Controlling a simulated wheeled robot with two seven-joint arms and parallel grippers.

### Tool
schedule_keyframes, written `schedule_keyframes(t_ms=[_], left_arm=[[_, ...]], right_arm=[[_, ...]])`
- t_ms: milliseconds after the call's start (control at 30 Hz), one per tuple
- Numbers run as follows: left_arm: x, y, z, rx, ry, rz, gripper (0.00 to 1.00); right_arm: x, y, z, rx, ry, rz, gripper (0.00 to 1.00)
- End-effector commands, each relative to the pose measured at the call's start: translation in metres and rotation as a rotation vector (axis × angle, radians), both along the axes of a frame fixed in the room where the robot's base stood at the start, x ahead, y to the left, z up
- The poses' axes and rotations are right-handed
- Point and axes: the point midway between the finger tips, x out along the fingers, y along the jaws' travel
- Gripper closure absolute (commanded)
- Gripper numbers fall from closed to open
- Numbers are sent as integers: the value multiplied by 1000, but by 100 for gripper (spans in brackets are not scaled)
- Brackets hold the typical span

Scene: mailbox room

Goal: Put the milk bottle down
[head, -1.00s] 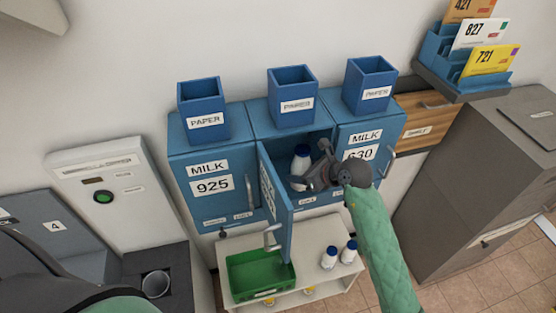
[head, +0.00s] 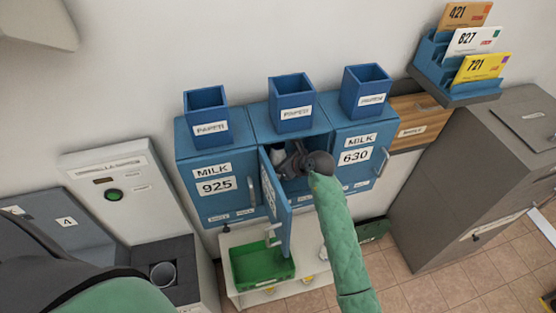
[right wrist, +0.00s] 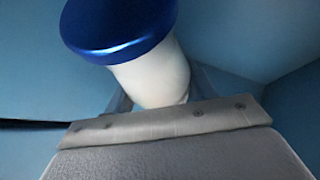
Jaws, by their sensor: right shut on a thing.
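The milk bottle is white with a blue cap; its body (right wrist: 150,80) and cap fill the top of the right wrist view. In the head view only a white part of the bottle (head: 278,155) shows, inside the open middle blue cabinet (head: 262,122). My right gripper (head: 291,160) is inside that compartment, shut on the bottle. The bottle's base is hidden, so I cannot tell whether it touches the compartment floor. The middle cabinet's door (head: 275,203) stands open, swung out to the left of my right arm. My left gripper is out of view.
Closed milk cabinets 925 (head: 213,172) and 630 (head: 365,155) flank the open one. Blue paper bins (head: 291,103) stand on top. Below, a green crate (head: 262,268) sits on a white shelf. A grey cabinet (head: 440,190) stands at the right.

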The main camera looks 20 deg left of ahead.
Motion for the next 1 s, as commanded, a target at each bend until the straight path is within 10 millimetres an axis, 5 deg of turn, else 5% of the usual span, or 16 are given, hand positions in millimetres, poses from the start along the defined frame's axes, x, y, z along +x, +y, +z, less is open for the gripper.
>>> schedule_keyframes(t_ms=[500, 533, 633, 1000], left_arm=[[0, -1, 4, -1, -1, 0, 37], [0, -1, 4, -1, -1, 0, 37], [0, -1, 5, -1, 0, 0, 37], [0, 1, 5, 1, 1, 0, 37]], right_arm=[[0, 0, -10, 1, -3, 0, 85], [0, 0, -11, 0, -1, 1, 43], [0, 0, -10, 0, -1, 1, 23], [0, -1, -7, 0, -2, 0, 23]])
